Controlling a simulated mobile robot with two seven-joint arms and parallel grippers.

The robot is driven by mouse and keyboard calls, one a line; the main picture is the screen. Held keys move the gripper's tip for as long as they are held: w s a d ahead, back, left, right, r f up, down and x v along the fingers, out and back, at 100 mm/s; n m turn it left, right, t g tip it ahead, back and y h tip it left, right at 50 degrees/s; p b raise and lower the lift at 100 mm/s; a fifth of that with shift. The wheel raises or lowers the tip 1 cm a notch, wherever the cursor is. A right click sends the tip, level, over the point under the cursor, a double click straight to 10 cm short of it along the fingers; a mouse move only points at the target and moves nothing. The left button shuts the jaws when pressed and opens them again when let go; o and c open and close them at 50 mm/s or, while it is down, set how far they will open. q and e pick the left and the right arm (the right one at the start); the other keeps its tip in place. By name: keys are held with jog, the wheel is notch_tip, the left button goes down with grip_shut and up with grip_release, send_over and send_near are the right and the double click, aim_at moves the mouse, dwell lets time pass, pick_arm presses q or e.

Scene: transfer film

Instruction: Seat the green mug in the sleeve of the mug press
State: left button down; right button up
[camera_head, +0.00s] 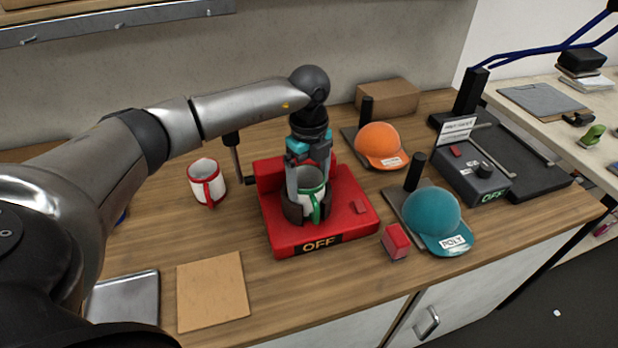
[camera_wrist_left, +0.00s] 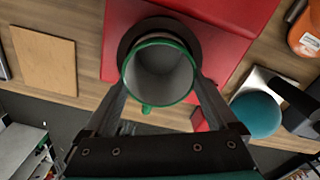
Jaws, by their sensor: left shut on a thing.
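The green mug (camera_head: 313,190) is white with a green rim and green handle. It stands upright within the dark sleeve (camera_head: 292,211) of the red mug press (camera_head: 352,222), whose front panel reads OFF. In the left wrist view, the mug (camera_wrist_left: 160,72) sits inside the dark ring of the sleeve (camera_wrist_left: 126,42), with its handle toward the gripper side. My left gripper (camera_head: 308,180) points down from above, its fingers shut on the mug. How deep the mug sits in the sleeve is hard to tell. My right gripper is not in view.
A red-and-white mug (camera_head: 206,183) stands left of the press. An orange cap (camera_head: 379,146) and a teal cap (camera_head: 431,220) sit to its right. A small red block (camera_head: 396,241) lies near the front edge. A brown board (camera_head: 212,290) lies at front left.

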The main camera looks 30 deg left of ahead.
pick_arm(q)
grip_release()
jog(key=shift+f, duration=0.1)
notch_tip(320, 180, up, 15)
jog(key=shift+r, duration=0.2)
dwell(0.6)
